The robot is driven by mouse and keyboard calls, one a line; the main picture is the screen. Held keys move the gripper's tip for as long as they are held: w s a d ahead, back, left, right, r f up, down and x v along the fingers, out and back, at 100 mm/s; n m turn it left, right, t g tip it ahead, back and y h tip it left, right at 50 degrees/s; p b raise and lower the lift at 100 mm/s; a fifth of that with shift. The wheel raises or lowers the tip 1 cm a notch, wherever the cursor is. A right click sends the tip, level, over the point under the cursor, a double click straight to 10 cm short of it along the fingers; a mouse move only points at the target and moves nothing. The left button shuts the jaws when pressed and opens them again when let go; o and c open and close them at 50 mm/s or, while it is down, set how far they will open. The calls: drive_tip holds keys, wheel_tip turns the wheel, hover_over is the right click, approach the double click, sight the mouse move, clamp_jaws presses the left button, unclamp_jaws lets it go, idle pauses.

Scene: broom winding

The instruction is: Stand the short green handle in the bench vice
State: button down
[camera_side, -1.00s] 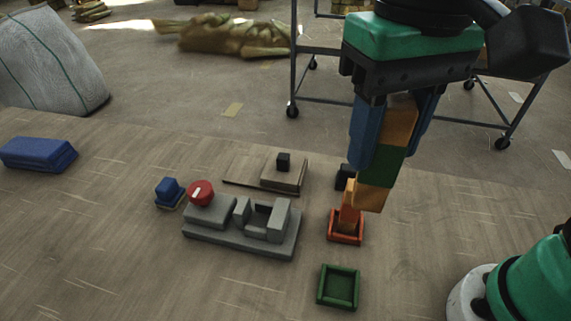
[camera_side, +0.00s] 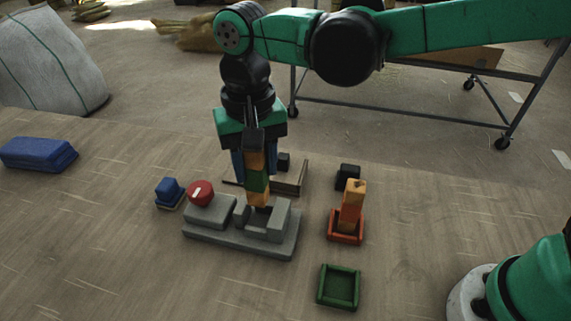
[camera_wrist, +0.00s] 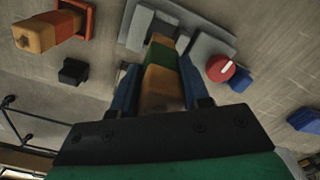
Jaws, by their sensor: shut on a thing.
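My gripper (camera_side: 255,165) is shut on the short green handle (camera_side: 257,181), an upright orange-brown block with a green band around its middle. The gripper holds it over the grey bench vice (camera_side: 241,227), with its lower end at the gap between the jaws. I cannot tell whether it touches the vice. In the wrist view the handle (camera_wrist: 161,75) stands between my blue fingers, its far end at the jaws of the vice (camera_wrist: 195,40).
An orange handle (camera_side: 351,207) stands in a red tray (camera_side: 345,239) to the right. An empty green tray (camera_side: 339,287) lies in front of it. A black block (camera_side: 347,176), a small blue block (camera_side: 169,192) and a larger blue block (camera_side: 38,153) are nearby. The front left table is clear.

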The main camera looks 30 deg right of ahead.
sight(258, 193)
drive_tip(key=shift+f, duration=2.35)
drive_tip(key=shift+f, duration=0.6)
drive_tip(key=c, duration=0.7)
unclamp_jaws()
drive_tip(key=shift+r, duration=5.55)
drive_tip(key=s+d+f+t, duration=0.1)
drive_tip(key=d+t, duration=0.1)
drive_tip(key=d, duration=0.4)
drive_tip(key=s+d+f+n+t, duration=0.1)
drive_tip(key=s+d+f+t, duration=0.1)
drive_tip(key=d, duration=0.5)
drive_tip(key=s+d+f+n+t, duration=0.1)
drive_tip(key=s+d+t, duration=0.1)
drive_tip(key=d, duration=0.5)
drive_tip(key=shift+s+f+t, duration=0.15)
drive_tip(key=shift+s+t, duration=0.05)
drive_tip(key=shift+t, duration=0.4)
